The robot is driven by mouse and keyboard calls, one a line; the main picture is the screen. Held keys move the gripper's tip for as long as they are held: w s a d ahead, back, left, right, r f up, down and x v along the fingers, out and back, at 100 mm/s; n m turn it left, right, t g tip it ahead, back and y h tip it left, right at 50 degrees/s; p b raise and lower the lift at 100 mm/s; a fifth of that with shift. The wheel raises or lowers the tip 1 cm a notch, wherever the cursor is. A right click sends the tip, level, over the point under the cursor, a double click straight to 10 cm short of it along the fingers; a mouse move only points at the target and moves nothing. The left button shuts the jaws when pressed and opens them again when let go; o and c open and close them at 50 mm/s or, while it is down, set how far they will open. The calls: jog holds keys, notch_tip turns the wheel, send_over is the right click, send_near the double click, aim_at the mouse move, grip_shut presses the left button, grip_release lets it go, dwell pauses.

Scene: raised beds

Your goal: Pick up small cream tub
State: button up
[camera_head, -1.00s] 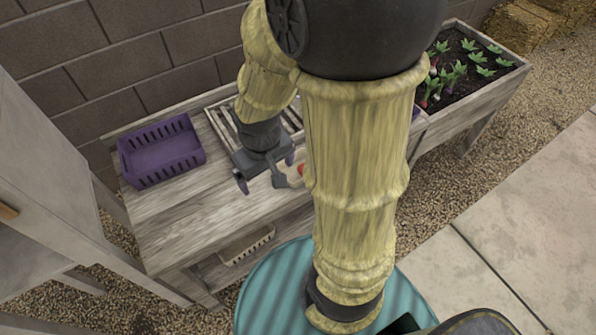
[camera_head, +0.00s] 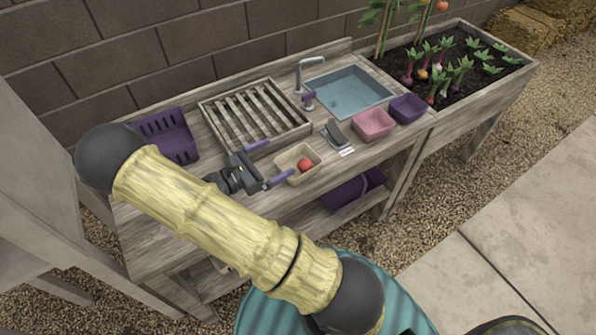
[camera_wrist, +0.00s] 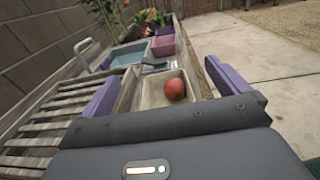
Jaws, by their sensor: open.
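The small cream tub (camera_head: 288,160) stands on the wooden bench top, in front of the slatted rack, with a round red item (camera_head: 305,165) inside it. In the wrist view the cream tub (camera_wrist: 150,95) lies ahead between the two purple fingers, its red item (camera_wrist: 174,89) near the right side. My gripper (camera_head: 268,164) is open and empty, at the left end of the tub, its fingers spread toward the tub's two long sides. In the head view the near finger overlaps the tub's front left edge. I cannot tell whether either finger touches the tub.
A slatted rack (camera_head: 207,108) lies behind the gripper. A grey tool (camera_head: 335,134), a pink tub (camera_head: 373,123) and a purple tub (camera_head: 407,107) stand right of the tub. A sink (camera_head: 348,92) with a tap is behind. A purple basket (camera_head: 186,147) is at left.

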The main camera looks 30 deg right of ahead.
jog(key=shift+w+a+t, duration=0.1)
jog(key=shift+w+t, duration=0.2)
jog(key=shift+f, duration=0.1)
notch_tip(320, 180, down, 7)
jog(key=shift+f, duration=0.2)
jog(key=shift+d+f, duration=0.2)
jog(key=shift+d, duration=0.5)
jog(key=shift+a, duration=0.1)
